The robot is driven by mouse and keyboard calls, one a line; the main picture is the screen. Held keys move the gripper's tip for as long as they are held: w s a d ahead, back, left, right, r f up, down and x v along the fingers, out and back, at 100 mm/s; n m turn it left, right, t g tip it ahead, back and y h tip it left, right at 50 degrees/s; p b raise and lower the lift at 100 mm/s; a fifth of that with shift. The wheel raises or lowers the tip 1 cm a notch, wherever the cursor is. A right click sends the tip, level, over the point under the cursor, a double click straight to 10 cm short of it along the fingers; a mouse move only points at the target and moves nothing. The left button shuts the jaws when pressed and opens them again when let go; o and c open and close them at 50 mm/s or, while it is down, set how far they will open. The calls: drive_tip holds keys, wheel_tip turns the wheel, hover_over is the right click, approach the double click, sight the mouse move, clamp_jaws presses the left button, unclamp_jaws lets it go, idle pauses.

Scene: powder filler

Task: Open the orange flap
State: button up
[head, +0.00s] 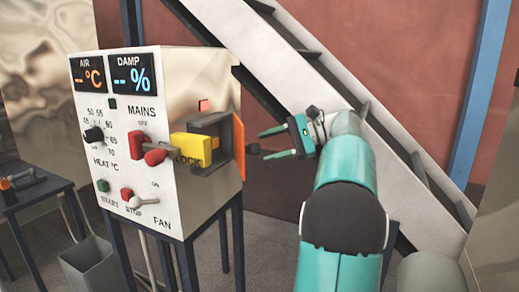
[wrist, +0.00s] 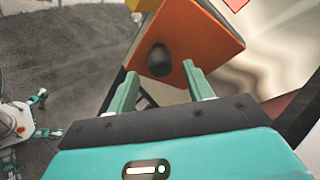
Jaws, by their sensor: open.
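The orange flap (head: 239,147) is on the right side of a grey housing (head: 222,165) on the white control cabinet. It shows nearly edge-on in the head view and appears to lie against the housing. A dark knob (head: 254,149) sticks out from it. In the wrist view the flap (wrist: 205,42) faces me, with its black rounded knob (wrist: 159,60) near the lower left. My gripper (head: 263,145) points left at the flap. Its fingers are open, and in the wrist view (wrist: 160,70) the knob shows between the fingertips. I cannot tell whether they touch it.
A sloping grey beam (head: 300,85) runs behind my arm. A small table (head: 30,197) and a grey bin (head: 88,262) are at the left.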

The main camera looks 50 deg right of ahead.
drive_tip(key=v, duration=0.3)
drive_tip(key=shift+s+d, duration=0.1)
drive_tip(key=shift+d, duration=0.05)
